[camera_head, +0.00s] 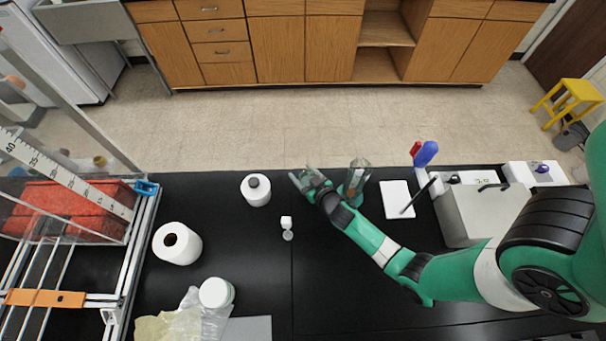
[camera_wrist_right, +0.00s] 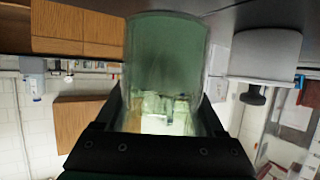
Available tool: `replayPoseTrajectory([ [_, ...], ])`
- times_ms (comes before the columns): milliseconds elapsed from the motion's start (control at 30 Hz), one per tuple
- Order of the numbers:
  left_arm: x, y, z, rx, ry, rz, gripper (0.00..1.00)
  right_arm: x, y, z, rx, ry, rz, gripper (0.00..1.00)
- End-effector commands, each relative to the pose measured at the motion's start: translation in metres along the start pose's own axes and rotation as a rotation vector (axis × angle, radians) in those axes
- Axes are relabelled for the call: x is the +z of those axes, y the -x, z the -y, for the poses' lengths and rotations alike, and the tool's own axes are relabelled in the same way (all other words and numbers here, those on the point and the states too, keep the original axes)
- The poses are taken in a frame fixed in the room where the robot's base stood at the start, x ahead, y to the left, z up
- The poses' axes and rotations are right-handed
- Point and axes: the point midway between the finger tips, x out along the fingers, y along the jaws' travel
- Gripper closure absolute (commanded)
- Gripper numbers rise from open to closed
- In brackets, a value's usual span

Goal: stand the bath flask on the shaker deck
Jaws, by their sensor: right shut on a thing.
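My right gripper (camera_head: 308,180) reaches out low over the black bench and is shut on a clear glass flask. In the right wrist view the flask (camera_wrist_right: 165,65) fills the space between the fingers, looking greenish and see-through. In the head view the held flask is small and hard to separate from the fingers. Whether its base touches the bench cannot be told. Another clear glass vessel (camera_head: 360,172) with a greenish lower part stands just right of my right wrist. I cannot pick out the shaker deck with certainty. My left gripper is not in view.
A framed rack (camera_head: 135,245) fills the left.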

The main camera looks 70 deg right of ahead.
Motion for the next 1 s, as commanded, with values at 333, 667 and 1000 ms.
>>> replayPoseTrajectory([
  [333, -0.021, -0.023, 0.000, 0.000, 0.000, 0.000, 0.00, -0.042, 0.017, 0.000, 0.000, -0.001, -0.001, 0.88],
  [667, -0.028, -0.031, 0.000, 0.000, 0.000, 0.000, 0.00, -0.061, 0.025, 0.000, 0.000, 0.000, -0.001, 0.88],
  [1000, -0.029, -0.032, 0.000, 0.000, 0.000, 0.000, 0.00, -0.065, 0.027, 0.000, -0.001, 0.000, 0.000, 0.88],
])
